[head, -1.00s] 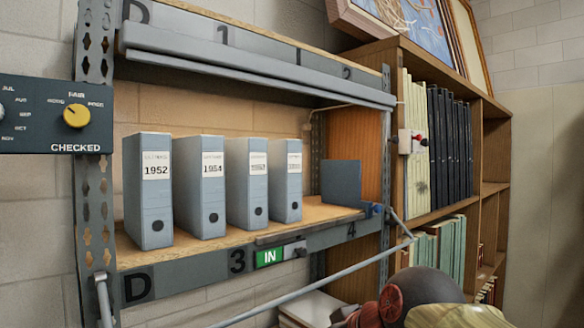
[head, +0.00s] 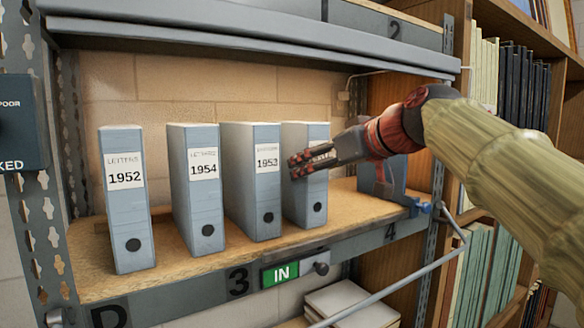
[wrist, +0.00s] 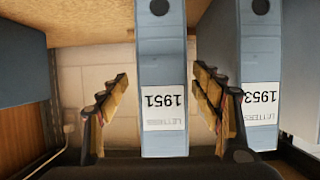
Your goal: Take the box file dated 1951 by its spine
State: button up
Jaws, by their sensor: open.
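The 1951 box file (wrist: 162,72) is light blue with a white label. In the wrist view it stands between my two open fingers, its label upside down there. In the head view it is the rightmost file (head: 311,200), and my gripper (head: 312,160) covers its label. My gripper also shows in the wrist view (wrist: 160,105), with one finger on each side of the spine. A gap shows on the left side; the right finger lies close between this file and the 1953 file (wrist: 262,75). I cannot tell whether it touches either.
The files 1952 (head: 127,205), 1954 (head: 197,200) and 1953 (head: 252,190) stand upright to the left on the shelf (head: 175,260). A blue-grey bookend (head: 392,190) stands to the right. A metal rail (head: 400,285) runs in front, and the shelf above (head: 250,45) overhangs.

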jog(key=p+x, duration=0.1)
jog(key=x, duration=0.1)
jog(key=p+x, duration=0.1)
jog(key=x, duration=0.5)
jog(key=shift+s+a+f+p, duration=0.1)
jog(key=shift+s+f+p, duration=0.15)
jog(key=shift+p, duration=0.15)
jog(key=shift+s, duration=0.1)
jog(key=shift+c, duration=0.5)
jog(key=shift+c, duration=0.6)
grip_shut()
jog(key=shift+r, duration=0.2)
